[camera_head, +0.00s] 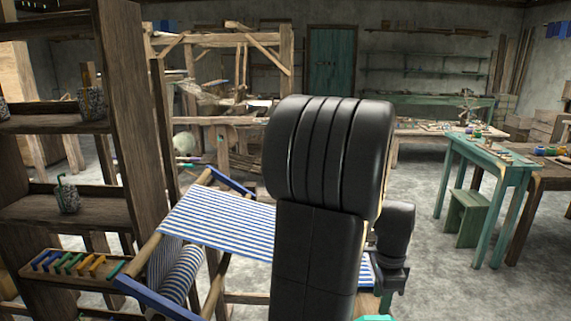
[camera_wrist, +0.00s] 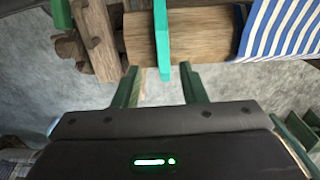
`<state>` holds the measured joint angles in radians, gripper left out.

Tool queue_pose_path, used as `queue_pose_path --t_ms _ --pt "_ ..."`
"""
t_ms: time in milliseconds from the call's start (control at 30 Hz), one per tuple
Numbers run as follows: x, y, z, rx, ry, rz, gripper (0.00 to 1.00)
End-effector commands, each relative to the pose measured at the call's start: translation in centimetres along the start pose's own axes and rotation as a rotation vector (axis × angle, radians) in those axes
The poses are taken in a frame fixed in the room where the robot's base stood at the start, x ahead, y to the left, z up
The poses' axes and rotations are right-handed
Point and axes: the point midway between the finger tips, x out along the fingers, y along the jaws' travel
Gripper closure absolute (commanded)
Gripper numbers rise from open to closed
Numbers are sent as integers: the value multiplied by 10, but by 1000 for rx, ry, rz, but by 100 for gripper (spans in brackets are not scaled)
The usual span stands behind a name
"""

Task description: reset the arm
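My arm stands upright in the middle of the head view, and its black links hide part of the striped cloth. My gripper (camera_wrist: 159,84) shows in the wrist view with its two dark green fingers spread apart. Nothing is held between them. A teal upright bar (camera_wrist: 161,38) is seen between the fingertips, in front of a wooden beam (camera_wrist: 195,35); its depth from the fingers is hard to judge. The gripper's fingers cannot be made out in the head view.
Blue-and-white striped cloth (camera_head: 220,222) on a blue-ended frame lies close beside my arm. A wooden shelf (camera_head: 65,125) stands close at the left. A teal table (camera_head: 490,150) and green stool (camera_head: 467,215) are at the right. Grey floor (camera_head: 440,275) is open at front right.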

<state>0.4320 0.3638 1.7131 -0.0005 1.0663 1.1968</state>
Motion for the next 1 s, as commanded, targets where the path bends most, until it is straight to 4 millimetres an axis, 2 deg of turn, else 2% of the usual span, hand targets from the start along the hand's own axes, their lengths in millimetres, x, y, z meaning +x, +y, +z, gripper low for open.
queue_pose_path --t_ms 33,200,400,600,1000 --pt "12 1 0 0 -2 6 62" --pt "44 0 0 0 -2 3 62" --pt "71 0 0 0 -1 1 62" --pt "70 -12 0 -1 0 -2 62" --pt "68 -13 1 -8 3 -4 62"
